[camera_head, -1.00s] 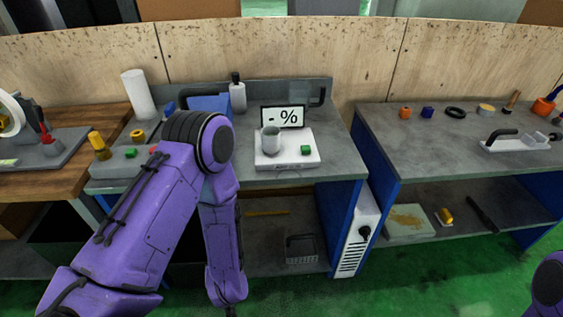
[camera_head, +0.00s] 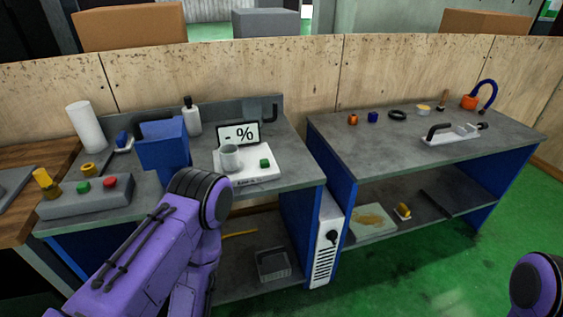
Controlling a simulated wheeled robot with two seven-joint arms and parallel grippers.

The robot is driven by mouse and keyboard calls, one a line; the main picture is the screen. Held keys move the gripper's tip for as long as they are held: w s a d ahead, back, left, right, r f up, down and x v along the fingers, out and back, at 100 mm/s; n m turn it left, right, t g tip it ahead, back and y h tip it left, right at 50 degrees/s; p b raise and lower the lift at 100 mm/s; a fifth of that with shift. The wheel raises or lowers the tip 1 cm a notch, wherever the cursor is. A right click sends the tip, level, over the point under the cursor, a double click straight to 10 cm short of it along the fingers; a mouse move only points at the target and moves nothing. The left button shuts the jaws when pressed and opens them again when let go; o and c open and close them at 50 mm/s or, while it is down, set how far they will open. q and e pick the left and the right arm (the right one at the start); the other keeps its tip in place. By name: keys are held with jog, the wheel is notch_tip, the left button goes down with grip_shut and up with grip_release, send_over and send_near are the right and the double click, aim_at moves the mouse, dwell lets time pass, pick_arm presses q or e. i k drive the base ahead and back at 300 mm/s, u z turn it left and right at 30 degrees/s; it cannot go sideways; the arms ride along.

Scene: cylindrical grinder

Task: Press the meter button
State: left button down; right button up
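The meter (camera_head: 262,175) is a white, flat unit on the grey workbench. Its display (camera_head: 238,134) stands at the back and reads "- %". A green button (camera_head: 265,163) sits on the right of its top, and a grey-white cup (camera_head: 230,158) stands on its left. My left arm comes in from the lower left, its purple elbow in front of the bench and left of the meter. The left gripper is not visible. Only a purple part of my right arm shows at the lower right, and its gripper is out of view.
A grey control box (camera_head: 86,197) with a green and a red button lies at the bench's left. A blue box (camera_head: 163,145) stands left of the meter, with a bottle (camera_head: 192,116) behind. A second bench (camera_head: 375,146) is at the right. Green floor (camera_head: 425,275) is free in front.

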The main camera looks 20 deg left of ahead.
aim_at(264, 163)
jog(key=z, duration=0.2)
jog(key=i, duration=1.65)
jog(key=u, duration=2)
